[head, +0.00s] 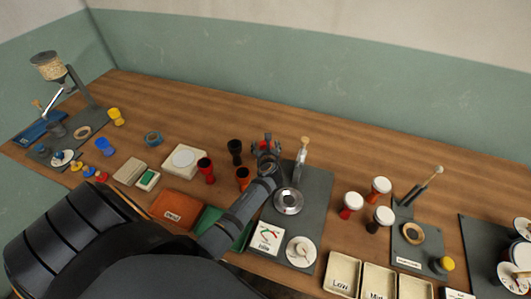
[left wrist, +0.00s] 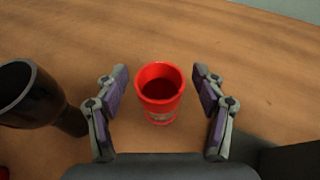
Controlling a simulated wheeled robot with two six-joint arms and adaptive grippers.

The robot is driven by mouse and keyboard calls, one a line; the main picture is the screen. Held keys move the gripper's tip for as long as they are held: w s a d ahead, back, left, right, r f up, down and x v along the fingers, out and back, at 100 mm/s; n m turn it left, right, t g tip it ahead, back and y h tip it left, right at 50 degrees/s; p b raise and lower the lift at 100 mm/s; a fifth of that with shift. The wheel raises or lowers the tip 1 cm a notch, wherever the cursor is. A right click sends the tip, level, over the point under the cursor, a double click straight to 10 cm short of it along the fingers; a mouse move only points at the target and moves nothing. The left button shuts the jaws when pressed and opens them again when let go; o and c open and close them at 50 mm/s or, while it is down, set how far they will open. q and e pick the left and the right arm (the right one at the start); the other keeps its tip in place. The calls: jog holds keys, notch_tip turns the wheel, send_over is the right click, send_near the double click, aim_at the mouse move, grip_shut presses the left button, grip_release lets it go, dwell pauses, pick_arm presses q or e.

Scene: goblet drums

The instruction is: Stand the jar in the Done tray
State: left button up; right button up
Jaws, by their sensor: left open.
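My left gripper (head: 266,146) is open at the back of the table, left of the dark mat. In the left wrist view the open fingers (left wrist: 160,92) stand either side of a red, open-topped goblet-shaped shell (left wrist: 160,88), apart from it. In the head view the gripper mostly hides that shell. I cannot tell for certain which thing is the jar; a small yellow-lidded container (head: 445,264) stands at the right. No label that I can read says Done. An orange tray (head: 175,210) and a green tray (head: 207,219) lie near my left arm, the green one partly hidden.
A black goblet shell (left wrist: 30,95) stands close left of the gripper, also in the head view (head: 235,151). Red shells (head: 206,169) stand nearby. The dark mat (head: 312,190) holds a metal ring (head: 288,201). White-topped drums (head: 351,203) stand right of it. Bins, one marked Low (head: 341,275), line the front.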

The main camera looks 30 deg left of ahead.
pick_arm(q)
jog(key=shift+w+a+f, duration=0.1)
jog(key=shift+w, duration=0.05)
jog(key=c, duration=1.3)
notch_tip(320, 180, up, 3)
jog(key=shift+r, duration=0.15)
jog(key=s+a+r, duration=0.2)
jog(key=s+r, duration=0.8)
jog(key=s, duration=0.4)
jog(key=shift+a+p, duration=0.25)
jog(key=shift+p, duration=0.2)
